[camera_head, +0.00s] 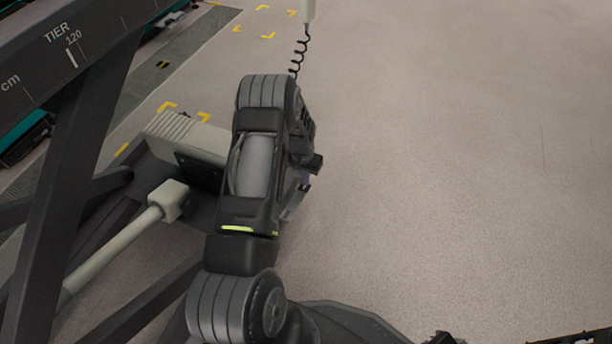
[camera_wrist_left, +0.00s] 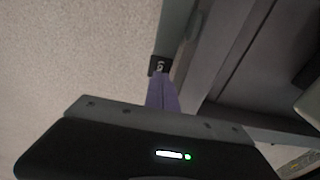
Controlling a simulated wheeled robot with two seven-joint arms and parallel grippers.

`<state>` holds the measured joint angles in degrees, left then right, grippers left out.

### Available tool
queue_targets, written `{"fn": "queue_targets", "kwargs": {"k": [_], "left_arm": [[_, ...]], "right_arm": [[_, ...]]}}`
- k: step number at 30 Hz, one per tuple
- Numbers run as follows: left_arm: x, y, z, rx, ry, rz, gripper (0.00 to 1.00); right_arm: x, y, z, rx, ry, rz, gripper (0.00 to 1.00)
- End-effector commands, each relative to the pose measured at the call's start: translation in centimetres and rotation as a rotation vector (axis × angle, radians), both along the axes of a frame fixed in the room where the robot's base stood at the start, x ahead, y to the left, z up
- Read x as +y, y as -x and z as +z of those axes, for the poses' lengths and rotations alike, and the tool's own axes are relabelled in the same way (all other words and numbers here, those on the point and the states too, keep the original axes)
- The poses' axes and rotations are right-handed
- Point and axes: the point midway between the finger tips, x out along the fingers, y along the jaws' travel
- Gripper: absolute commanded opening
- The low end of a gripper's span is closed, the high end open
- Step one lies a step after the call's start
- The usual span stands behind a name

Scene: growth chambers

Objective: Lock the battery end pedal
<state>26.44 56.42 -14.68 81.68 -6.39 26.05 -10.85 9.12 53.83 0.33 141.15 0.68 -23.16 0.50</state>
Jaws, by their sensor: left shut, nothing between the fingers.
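My left gripper (camera_head: 298,198) points down at the right side of the dark frame's foot, mostly hidden by my own arm in the head view. In the left wrist view its purple fingers (camera_wrist_left: 162,92) are together with nothing between them. A small black piece with a light metal detail (camera_wrist_left: 159,66) shows just beyond the fingertips, at the end of a grey bar; I cannot tell whether it is the pedal or whether the fingers touch it. A beige ribbed box (camera_head: 188,136) stands left of my arm; I cannot tell if it is the battery.
A beige pole with a block end (camera_head: 170,198) lies left of my arm. A dark slanted frame marked TIER (camera_head: 70,130) fills the left. A coiled black cord (camera_head: 299,52) hangs at the top. The floor at right (camera_head: 470,160) is clear.

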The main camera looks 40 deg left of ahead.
Motion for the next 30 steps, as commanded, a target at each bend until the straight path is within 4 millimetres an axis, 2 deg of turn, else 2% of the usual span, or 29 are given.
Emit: {"fn": "queue_targets", "kwargs": {"k": [6, 23, 30], "left_arm": [[0.0, 0.0, -0.9, 0.000, 0.000, 0.000, 0.00], [-0.1, 0.2, -1.3, 0.004, 0.001, 0.001, 0.00], [-0.2, 0.0, 0.1, 0.003, 0.001, 0.000, 0.00]], "right_arm": [[0.0, -0.1, -0.7, -0.002, -0.001, -0.002, 0.00], [0.0, -0.1, -0.8, -0.002, -0.001, -0.002, 0.00], [0.0, 0.0, 0.1, 0.000, -0.001, 0.000, 0.00]]}}
